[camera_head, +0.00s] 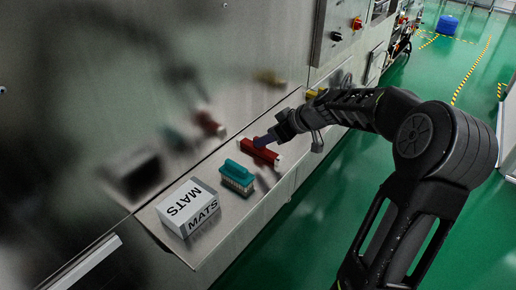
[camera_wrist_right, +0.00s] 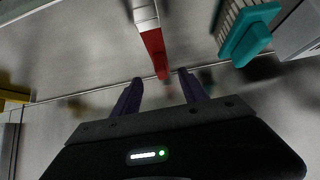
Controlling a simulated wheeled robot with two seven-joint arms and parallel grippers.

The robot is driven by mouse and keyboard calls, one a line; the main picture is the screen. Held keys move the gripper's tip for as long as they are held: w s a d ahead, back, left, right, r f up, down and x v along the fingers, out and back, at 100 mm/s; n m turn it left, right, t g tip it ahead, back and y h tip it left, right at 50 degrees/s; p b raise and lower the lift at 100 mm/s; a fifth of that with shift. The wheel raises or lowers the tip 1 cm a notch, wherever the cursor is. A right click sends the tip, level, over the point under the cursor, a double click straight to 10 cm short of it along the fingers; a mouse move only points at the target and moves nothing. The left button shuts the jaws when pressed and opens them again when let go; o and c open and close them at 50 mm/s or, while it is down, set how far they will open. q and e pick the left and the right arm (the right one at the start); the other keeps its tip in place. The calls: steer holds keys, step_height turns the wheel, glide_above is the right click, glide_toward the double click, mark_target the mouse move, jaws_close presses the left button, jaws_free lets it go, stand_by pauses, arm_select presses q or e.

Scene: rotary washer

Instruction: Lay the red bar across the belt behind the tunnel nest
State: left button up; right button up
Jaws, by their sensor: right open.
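The red bar (camera_head: 262,152) has pale end blocks and lies on a grey metal shelf (camera_head: 232,208) along the wall. In the right wrist view the bar (camera_wrist_right: 154,45) points toward my open right gripper (camera_wrist_right: 160,76), its near red end appearing between the two dark purple fingertips. In the head view my right gripper (camera_head: 267,139) is at the bar, partly overlapping it; I cannot tell whether it touches. My left gripper is not in view. I cannot make out the belt or the tunnel nest.
A teal-backed brush (camera_head: 238,174) and a white box marked MATS (camera_head: 188,207) stand on the shelf nearer the camera. A yellow thing (camera_head: 312,93) is at the shelf's far end. Green floor (camera_head: 300,235) lies open beside the shelf. The shiny wall reflects the objects.

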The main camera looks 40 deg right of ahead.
steer(key=shift+x, duration=1.1)
steer(key=shift+r, duration=0.1)
steer(key=shift+w+a+p, duration=0.15)
steer(key=shift+p, duration=0.15)
steer(key=p+x, duration=0.1)
steer(key=x, duration=0.3)
steer(key=shift+w+f+p, duration=0.1)
steer(key=shift+f+p, duration=0.15)
steer(key=shift+p, duration=0.1)
steer(key=shift+w+f, duration=0.1)
steer(key=shift+f, duration=0.15)
jaws_close()
